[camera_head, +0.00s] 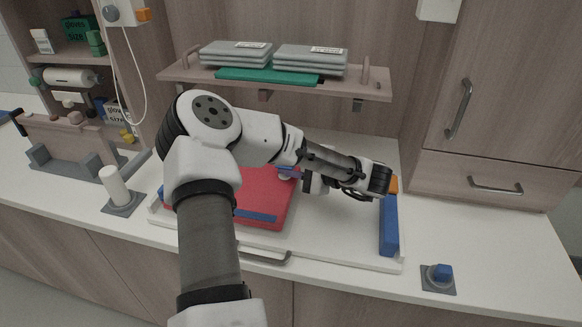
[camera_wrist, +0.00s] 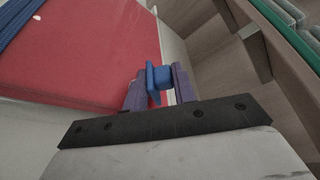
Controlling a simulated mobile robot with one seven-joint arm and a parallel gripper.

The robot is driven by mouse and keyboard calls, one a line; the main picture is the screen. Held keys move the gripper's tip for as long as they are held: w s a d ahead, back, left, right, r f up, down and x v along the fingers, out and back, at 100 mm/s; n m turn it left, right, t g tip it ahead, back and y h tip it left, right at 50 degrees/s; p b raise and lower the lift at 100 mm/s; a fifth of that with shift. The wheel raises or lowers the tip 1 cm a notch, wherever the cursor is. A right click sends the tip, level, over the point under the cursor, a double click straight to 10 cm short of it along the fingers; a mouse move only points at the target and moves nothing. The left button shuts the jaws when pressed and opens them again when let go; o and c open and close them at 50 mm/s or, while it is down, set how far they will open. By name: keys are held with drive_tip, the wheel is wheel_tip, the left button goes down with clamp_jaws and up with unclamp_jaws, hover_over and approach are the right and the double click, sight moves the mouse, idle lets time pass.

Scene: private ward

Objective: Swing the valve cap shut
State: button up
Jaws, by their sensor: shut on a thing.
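A red padded slab (camera_head: 262,198) lies on the counter in a white-edged tray, with a blue strip (camera_head: 254,215) along its front. It also fills the upper left of the wrist view (camera_wrist: 80,52). My gripper (camera_wrist: 155,88) has purple fingers and reaches the far right edge of the slab. It is shut on a small blue piece (camera_wrist: 158,77), which looks like the valve cap. The fingers hide part of this piece, so its hinge and how far it is swung cannot be told. In the head view my arm covers much of this spot.
A shelf (camera_head: 372,85) with grey folded packs (camera_head: 236,54) hangs above my arm. A blue bar (camera_head: 389,226) stands at the tray's right end. A white cylinder (camera_head: 114,184) stands at left and a small blue knob (camera_head: 443,271) at right. The tray's front right is clear.

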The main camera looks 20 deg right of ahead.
drive_tip(key=n+b, duration=0.1)
drive_tip(key=b, duration=0.1)
drive_tip(key=f+n+t+b, duration=0.1)
drive_tip(key=b, duration=0.4)
drive_tip(key=shift+s+a+f+n+t, duration=0.3)
drive_tip(key=shift+s+f+n, duration=0.05)
drive_tip(key=shift+s+n, duration=0.05)
drive_tip(key=shift+s+r+n, duration=0.1)
drive_tip(key=shift+r+n, duration=0.1)
drive_tip(key=shift+n, duration=0.2)
drive_tip(key=shift+s+a+n, duration=0.1)
drive_tip(key=shift+n, duration=0.2)
drive_tip(key=shift+f, duration=0.15)
drive_tip(key=shift+o, duration=0.2)
drive_tip(key=shift+f, duration=0.1)
drive_tip(key=o, duration=0.8)
drive_tip(key=shift+s+a+f, duration=0.1)
